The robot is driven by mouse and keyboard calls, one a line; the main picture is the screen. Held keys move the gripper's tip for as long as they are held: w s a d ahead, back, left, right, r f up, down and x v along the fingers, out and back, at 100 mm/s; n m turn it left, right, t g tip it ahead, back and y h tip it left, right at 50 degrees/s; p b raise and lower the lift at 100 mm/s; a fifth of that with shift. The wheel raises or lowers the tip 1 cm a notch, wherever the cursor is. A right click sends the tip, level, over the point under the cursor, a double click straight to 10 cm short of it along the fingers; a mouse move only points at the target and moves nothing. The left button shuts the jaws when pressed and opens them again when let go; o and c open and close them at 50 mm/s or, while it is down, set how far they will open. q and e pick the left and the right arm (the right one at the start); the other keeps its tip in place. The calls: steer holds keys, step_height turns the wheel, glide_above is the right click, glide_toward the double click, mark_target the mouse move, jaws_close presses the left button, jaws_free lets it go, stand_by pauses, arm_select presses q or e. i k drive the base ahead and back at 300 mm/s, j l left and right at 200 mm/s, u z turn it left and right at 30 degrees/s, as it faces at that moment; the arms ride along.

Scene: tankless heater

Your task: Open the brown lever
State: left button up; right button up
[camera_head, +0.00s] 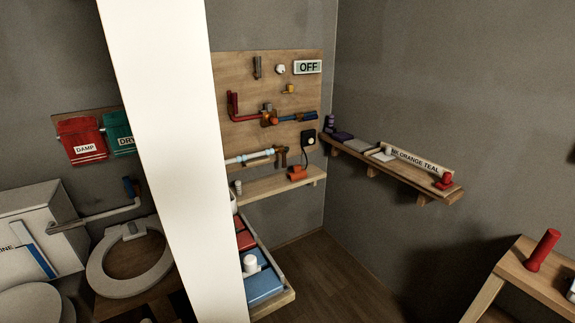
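A wooden board (232,77) on the back wall carries pipes and fittings. A brown handle-like part (281,157) sits at the right end of a white-blue pipe (247,158) low on the board. Another small brownish upright part (257,68) is mounted near the top of the board. I cannot tell which is the brown lever, nor whether either is turned. A red lever (233,105) stands upright at the left end of a red and blue pipe run. Neither of my grippers shows in this view.
A tall white panel (175,160) blocks part of the view left of the board. An OFF sign (308,67) is at the board's top right. A shelf (265,186) and a tray (284,298) are below. A wall shelf (405,180) is right. The floor (340,280) between is clear.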

mark_target(284, 153)
steer(key=l, duration=0.3)
steer(key=i+l+z, duration=0.15)
steer(key=i+l, duration=0.9)
steer(key=i, duration=0.1)
